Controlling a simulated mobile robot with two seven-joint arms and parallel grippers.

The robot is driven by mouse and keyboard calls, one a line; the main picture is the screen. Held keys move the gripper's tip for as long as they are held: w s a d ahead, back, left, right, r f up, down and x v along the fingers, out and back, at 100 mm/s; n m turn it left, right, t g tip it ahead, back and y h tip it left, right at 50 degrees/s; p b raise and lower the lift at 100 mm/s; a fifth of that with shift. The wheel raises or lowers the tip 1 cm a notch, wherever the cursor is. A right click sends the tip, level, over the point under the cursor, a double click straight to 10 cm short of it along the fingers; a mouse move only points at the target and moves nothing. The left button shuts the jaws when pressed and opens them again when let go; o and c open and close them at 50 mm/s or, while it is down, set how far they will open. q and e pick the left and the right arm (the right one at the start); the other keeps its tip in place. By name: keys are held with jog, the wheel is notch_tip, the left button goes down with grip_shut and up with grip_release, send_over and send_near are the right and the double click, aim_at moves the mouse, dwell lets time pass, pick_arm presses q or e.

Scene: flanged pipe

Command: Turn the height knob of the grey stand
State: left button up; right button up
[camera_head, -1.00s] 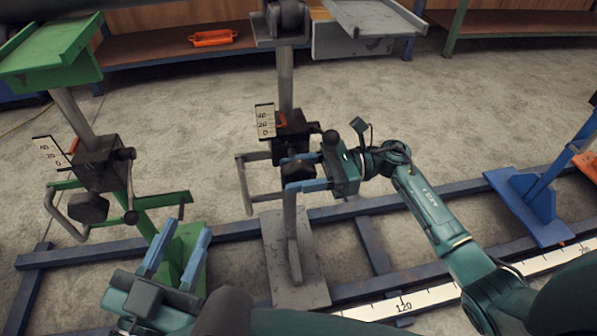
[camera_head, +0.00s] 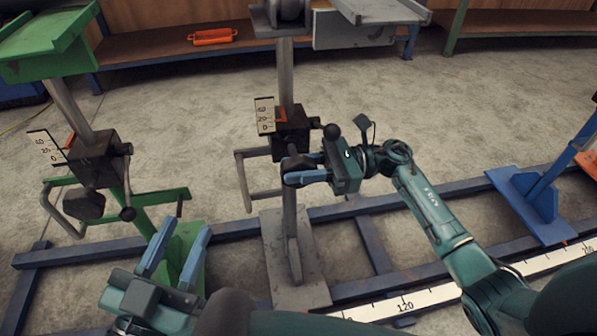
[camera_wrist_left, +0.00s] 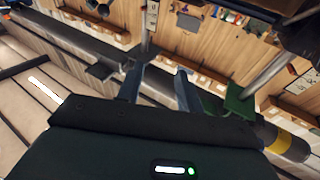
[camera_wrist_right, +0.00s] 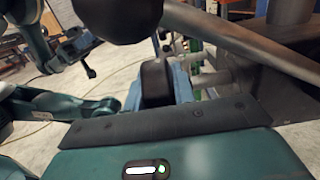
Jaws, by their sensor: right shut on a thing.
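The grey stand (camera_head: 286,85) rises from a grey base plate on the floor rails. A dark block with a white scale (camera_head: 264,115) and an orange pointer sits on its post. The dark height knob (camera_head: 297,164) is on the front of the post, below the block. My right gripper (camera_head: 300,177) is shut on the knob from the right. In the right wrist view the dark knob (camera_wrist_right: 156,82) sits between the blue fingers. My left gripper (camera_head: 178,254) is open and empty at lower left, in front of the green stand's base. The left wrist view shows its fingers (camera_wrist_left: 160,88) apart.
A green stand (camera_head: 72,95) with its own scale and knob stands at left. A bent grey handle (camera_head: 243,185) projects left of the grey post. A black ball lever (camera_head: 331,131) is just above my right gripper. A blue stand (camera_head: 535,195) is at right.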

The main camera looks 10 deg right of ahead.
jog(key=f+y+b, duration=0.1)
jog(key=y+b, duration=0.1)
jog(key=b, duration=0.2)
jog(key=shift+d+r+y+b, duration=0.1)
jog(key=shift+r+y+b, duration=0.2)
jog(key=shift+y+b, duration=0.8)
jog(key=shift+r+y, duration=0.15)
jog(key=shift+y, duration=0.35)
pick_arm(q)
notch_tip(320, 180, up, 9)
jog(key=m+t+h, duration=0.1)
jog(key=m+h, duration=0.7)
jog(key=shift+w+a+f, duration=0.15)
jog(key=shift+a, duration=0.05)
pick_arm(e)
jog(key=shift+d+y, duration=0.1)
jog(key=shift+y, duration=0.4)
jog(key=o, duration=1)
